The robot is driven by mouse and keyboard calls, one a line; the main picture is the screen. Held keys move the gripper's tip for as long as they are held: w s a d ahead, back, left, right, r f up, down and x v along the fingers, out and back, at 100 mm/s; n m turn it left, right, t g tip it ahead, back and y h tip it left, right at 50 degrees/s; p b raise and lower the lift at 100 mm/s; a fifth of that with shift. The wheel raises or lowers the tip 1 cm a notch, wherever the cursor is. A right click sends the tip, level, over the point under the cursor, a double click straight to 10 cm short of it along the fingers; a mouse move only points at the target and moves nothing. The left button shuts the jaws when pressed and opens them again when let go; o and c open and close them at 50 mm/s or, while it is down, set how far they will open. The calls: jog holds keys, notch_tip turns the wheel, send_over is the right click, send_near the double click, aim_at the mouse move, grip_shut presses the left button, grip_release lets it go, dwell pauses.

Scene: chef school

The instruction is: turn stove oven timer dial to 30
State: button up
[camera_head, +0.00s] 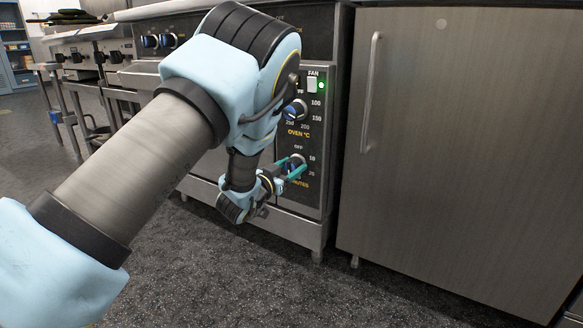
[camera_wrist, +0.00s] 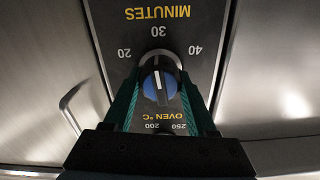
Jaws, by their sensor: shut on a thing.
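The timer dial (camera_wrist: 158,82) is a round knob with a black rim, a blue face and a white line. It sits on the dark stove panel, and it also shows in the head view (camera_head: 297,161). In the wrist view the panel appears upside down, with 20, 30 and 40 around the dial and MINUTES beyond. The white line runs roughly vertical in that picture; I cannot tell which end points. My gripper (camera_wrist: 159,88) has its teal fingers on both sides of the dial, shut on it. In the head view my gripper (camera_head: 291,173) reaches the panel from the left.
The oven temperature dial (camera_head: 296,109) is just above the timer dial, with a fan switch (camera_head: 312,84) and green light above it. A steel cabinet (camera_head: 460,150) with a long handle (camera_head: 371,93) stands to the right. The dark floor (camera_head: 290,285) in front is clear.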

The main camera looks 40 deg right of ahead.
jog(key=c, duration=0.3)
jog(key=shift+m, duration=0.7)
jog(key=o, duration=1.4)
jog(key=shift+c, duration=0.2)
jog(key=shift+a, duration=0.1)
jog(key=p+v, duration=0.3)
jog(key=v, duration=0.7)
jog(key=shift+a+p, duration=0.3)
jog(key=shift+s, duration=0.1)
